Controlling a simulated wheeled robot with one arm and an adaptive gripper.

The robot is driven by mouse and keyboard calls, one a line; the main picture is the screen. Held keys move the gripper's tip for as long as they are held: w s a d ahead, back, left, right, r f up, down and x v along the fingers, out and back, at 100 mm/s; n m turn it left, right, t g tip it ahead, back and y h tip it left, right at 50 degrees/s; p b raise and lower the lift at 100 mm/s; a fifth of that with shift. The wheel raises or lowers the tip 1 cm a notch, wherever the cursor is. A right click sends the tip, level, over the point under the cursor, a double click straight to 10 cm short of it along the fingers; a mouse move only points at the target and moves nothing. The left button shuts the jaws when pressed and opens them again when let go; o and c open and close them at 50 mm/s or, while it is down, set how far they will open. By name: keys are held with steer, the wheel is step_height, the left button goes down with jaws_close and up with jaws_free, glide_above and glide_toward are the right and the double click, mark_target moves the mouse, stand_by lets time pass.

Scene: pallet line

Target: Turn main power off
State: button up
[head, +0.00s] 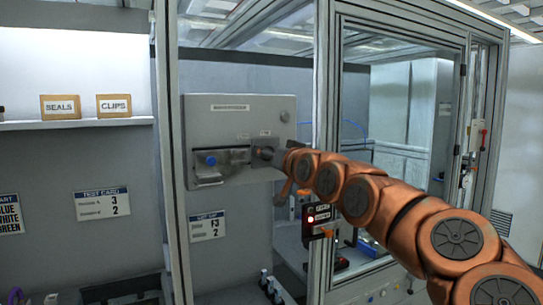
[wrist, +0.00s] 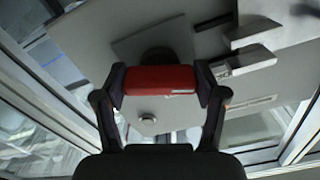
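A grey control box (head: 205,125) with a label strip along its top hangs on the cell wall in the head view. My gripper (head: 268,154) is at the right part of its front and hides the switch there. In the wrist view a red switch handle (wrist: 160,79) lies level across the picture, in front of a dark round base (wrist: 160,56). My gripper (wrist: 162,82) has one finger against each end of the red handle. No gap shows between fingers and handle.
A framed window (head: 400,120) stands to the right. A shelf (head: 75,124) with boxes is at left.

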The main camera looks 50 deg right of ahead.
steer(key=c, duration=0.5)
steer(key=n+b, duration=0.2)
steer(key=b, duration=0.1)
steer(key=shift+f, duration=0.2)
steer(key=shift+c, duration=0.2)
steer(key=shift+r+n+b, duration=0.25)
steer(key=shift+n+b, duration=0.5)
steer(key=shift+n, duration=0.35)
steer(key=o, duration=1.1)
steer(key=shift+o, duration=0.2)
steer(key=shift+s, duration=0.1)
steer(key=v, duration=1.2)
